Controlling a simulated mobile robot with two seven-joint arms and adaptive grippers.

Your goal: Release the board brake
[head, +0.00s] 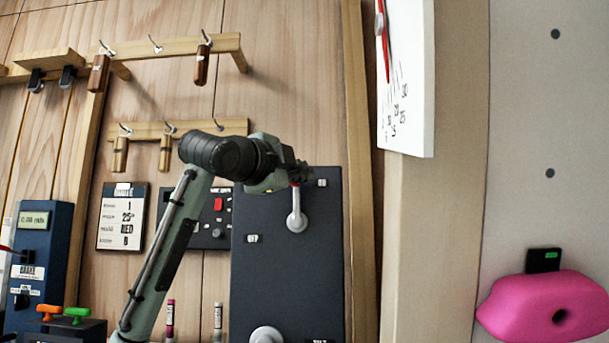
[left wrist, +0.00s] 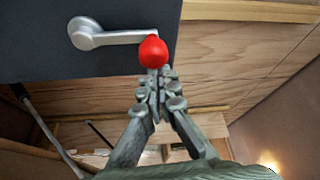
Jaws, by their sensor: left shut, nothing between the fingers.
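A dark grey panel (head: 285,260) stands against the wood wall in the middle of the head view. A silver lever (head: 296,215) on its upper right points up from a round pivot. The lever (left wrist: 112,38) also shows in the left wrist view, ending in a red ball knob (left wrist: 153,52). In the head view the knob is mostly hidden by my gripper. My left gripper (head: 299,174) is at the lever's upper end. In the left wrist view my left gripper (left wrist: 156,82) is shut and empty, its fingertips right at the knob; I cannot tell whether they touch. My right gripper is not in view.
A second round silver fitting (head: 266,335) is low on the panel. A small panel with a red switch (head: 218,204) is behind my arm. A blue box with a display (head: 34,221) is at left. A white dial board (head: 408,80) and a pink hold (head: 545,305) are at right.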

